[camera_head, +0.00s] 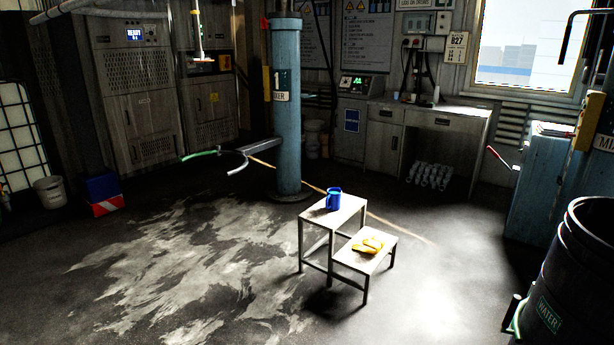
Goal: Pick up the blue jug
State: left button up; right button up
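The blue jug (333,199) stands upright on the upper step of a small two-step metal stool (318,214) in the middle of the floor. Its handle seems to be on its left side. The jug is in the open, with nothing in front of it. Neither of my grippers shows in the head view.
Something yellow (367,245) lies on the stool's lower step. A blue-grey column (287,110) with an arm and green-tipped hose (201,154) stands behind it. A dark water barrel (570,290) is at the right front. The floor left of the stool is clear, with pale stains.

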aim_at(333, 202)
jog(key=i+l+z, duration=0.15)
jog(key=i+z, duration=0.35)
jog(key=i, duration=0.5)
jog(key=i+j+z, duration=0.25)
jog(key=i+z, duration=0.2)
jog(key=i, duration=0.5)
jog(key=i+l+u, duration=0.2)
jog(key=i, duration=0.3)
jog(key=i+u, duration=0.25)
jog(key=i, duration=0.2)
jog(key=i+l+u, duration=0.2)
jog(key=i, duration=0.25)
jog(key=i+l+u, duration=0.2)
jog(key=i+l, duration=0.2)
jog(key=i, duration=0.05)
